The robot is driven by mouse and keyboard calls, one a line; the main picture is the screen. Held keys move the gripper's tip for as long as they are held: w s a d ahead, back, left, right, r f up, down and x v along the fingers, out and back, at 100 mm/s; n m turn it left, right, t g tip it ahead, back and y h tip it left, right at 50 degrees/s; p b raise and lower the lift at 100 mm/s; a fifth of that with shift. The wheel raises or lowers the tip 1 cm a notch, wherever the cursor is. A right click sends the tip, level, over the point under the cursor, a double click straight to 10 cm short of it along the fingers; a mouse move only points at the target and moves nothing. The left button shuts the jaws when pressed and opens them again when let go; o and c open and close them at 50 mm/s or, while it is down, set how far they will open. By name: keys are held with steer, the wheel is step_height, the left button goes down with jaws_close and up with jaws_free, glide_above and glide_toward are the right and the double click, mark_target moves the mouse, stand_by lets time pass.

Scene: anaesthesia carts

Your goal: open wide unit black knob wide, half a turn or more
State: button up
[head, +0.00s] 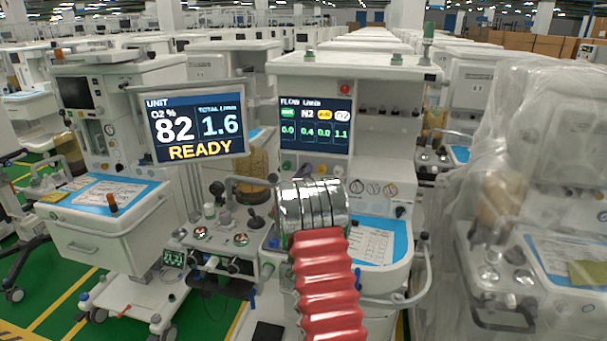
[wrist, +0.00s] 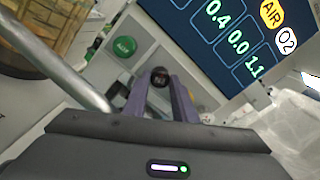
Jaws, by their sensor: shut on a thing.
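The black knob (wrist: 160,75) shows in the middle of the wrist view, its round face towards me with small pale lettering. My gripper (wrist: 161,92) has its two purple fingers on either side of the knob, shut on it. The fingers hide the knob's sides and base, and I cannot tell how far it is turned. In the head view the wide unit (head: 413,70) stands in the centre; my arm covers its lower front, and the knob and gripper are hidden there.
A green knob (wrist: 123,46) sits close to the left of the black knob. A grey metal tube (wrist: 55,57) slants past on the left. The flow screen (head: 315,122) reads 0.0, 0.4, 0.0, 1.1; the unit screen (head: 197,124) reads 82, 1.6, READY. A plastic-wrapped cart (head: 530,170) stands right.

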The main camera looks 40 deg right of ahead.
steer(key=m, duration=1.6)
steer(key=f+m, duration=0.1)
steer(key=m, duration=0.8)
stand_by(2.0)
stand_by(0.5)
steer(key=o, duration=1)
steer(key=shift+r, duration=0.15)
steer(key=shift+o, duration=0.2)
steer(key=shift+s+a, duration=0.15)
